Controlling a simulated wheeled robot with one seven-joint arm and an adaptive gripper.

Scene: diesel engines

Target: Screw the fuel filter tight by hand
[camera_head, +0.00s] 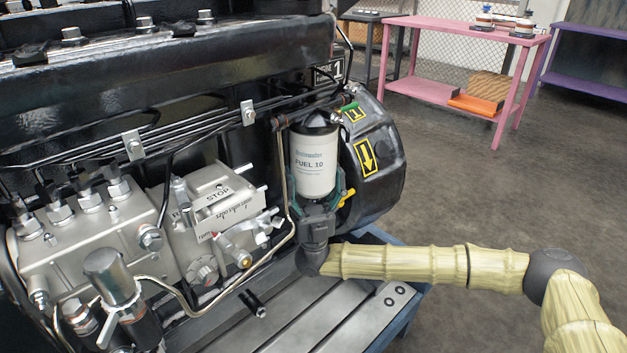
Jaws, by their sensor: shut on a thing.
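The fuel filter (315,162) is a white upright canister with a "FUEL 10" label. It sits under a dark filter head (316,123) on the side of the black diesel engine (170,85). My gripper (318,198) comes from below and is shut around the lower part of the filter, with a finger on each side. The filter's bottom is hidden by the gripper. Whether a gap is left between the filter's top rim and the head cannot be told from here.
A metal fuel pipe (289,200) runs close to the left of the filter. A round black housing (375,165) with yellow arrow labels stands close on the right. A slatted metal stand (310,315) lies below. A pink table (455,50) stands far behind; the floor between is clear.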

